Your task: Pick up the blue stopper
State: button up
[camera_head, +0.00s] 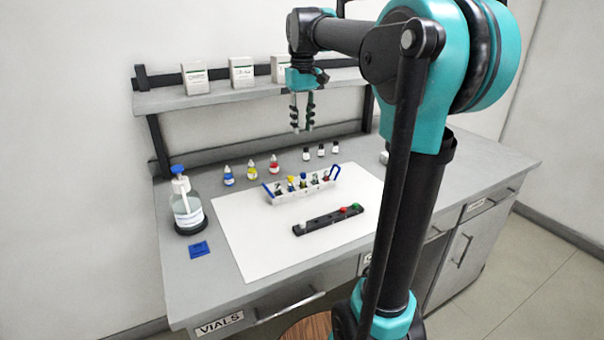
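A white vial rack (284,196) with blue end handles stands on the white mat. It holds several small vials with coloured tops, including a yellow one. A small blue top (303,176) shows near the rack's middle and looks like the blue stopper, but it is too small to be sure. A black strip (329,221) in front of the rack holds white, red and green stoppers; I see no blue one there. My gripper (302,127) hangs pointing down above the back of the bench, well above and behind the rack. Its fingers are apart, with nothing visible between them.
Dropper bottles with blue (228,176), yellow (252,171) and red (274,166) labels stand behind the mat. Small black-capped bottles (321,151) stand at back right. A pump bottle (187,207) and blue packet (199,250) are at left. A shelf (215,92) with boxes overhangs the back. The mat's front (262,252) is clear.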

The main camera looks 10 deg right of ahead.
send_over(303, 173)
jog(key=f, duration=1)
jog(key=shift+s+a+f, duration=0.1)
jog(key=shift+s+f, duration=0.1)
jog(key=shift+w+f, duration=0.1)
jog(key=shift+f, duration=2.45)
jog(key=c, duration=0.5)
